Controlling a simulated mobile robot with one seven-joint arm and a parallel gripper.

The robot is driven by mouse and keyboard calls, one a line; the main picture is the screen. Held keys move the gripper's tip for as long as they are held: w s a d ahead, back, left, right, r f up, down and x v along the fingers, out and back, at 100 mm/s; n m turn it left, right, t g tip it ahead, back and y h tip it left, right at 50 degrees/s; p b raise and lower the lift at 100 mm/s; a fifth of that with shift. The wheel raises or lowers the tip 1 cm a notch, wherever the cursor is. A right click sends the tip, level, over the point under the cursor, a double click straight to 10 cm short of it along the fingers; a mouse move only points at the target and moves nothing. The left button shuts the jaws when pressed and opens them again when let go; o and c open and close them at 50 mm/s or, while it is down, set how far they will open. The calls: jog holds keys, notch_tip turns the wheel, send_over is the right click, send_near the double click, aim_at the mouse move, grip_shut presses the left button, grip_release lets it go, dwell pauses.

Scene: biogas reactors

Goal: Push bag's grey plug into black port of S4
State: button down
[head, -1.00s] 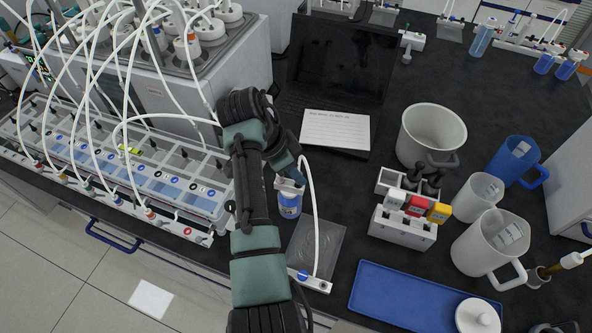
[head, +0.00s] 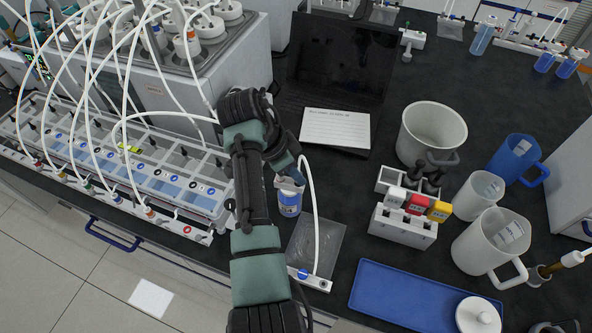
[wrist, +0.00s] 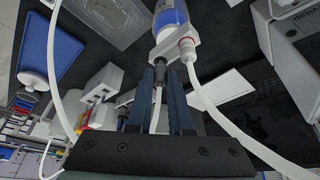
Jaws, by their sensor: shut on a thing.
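My gripper (wrist: 160,85) is shut on the plug at the end of a white tube; its grey colour is mostly hidden between the fingers. In the head view my arm hides most of the gripper (head: 286,178). Just ahead of the fingertips is a black fitting, probably the black port (wrist: 161,63), on the white head of a bottle with blue liquid (wrist: 169,17). Plug and port look lined up and very close or touching; I cannot tell how deep. The bottle (head: 289,204) stands upright; no S4 label is readable. The clear bag (head: 322,240) lies flat beside it, its tube arching up to my gripper.
A laptop (head: 335,65) with a white card (head: 336,129) is behind. A rack with coloured blocks (head: 403,222) and a blue tray (head: 415,300) are right. A long tubed unit (head: 120,170) is left.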

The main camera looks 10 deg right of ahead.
jog(key=shift+f+b, duration=0.35)
jog(key=shift+f, duration=0.25)
dwell(0.3)
jog(key=c, duration=0.7)
grip_release()
jog(key=shift+c, duration=0.2)
jog(key=shift+r, duration=0.15)
jog(key=v, duration=1.3)
jog(key=shift+p, duration=0.35)
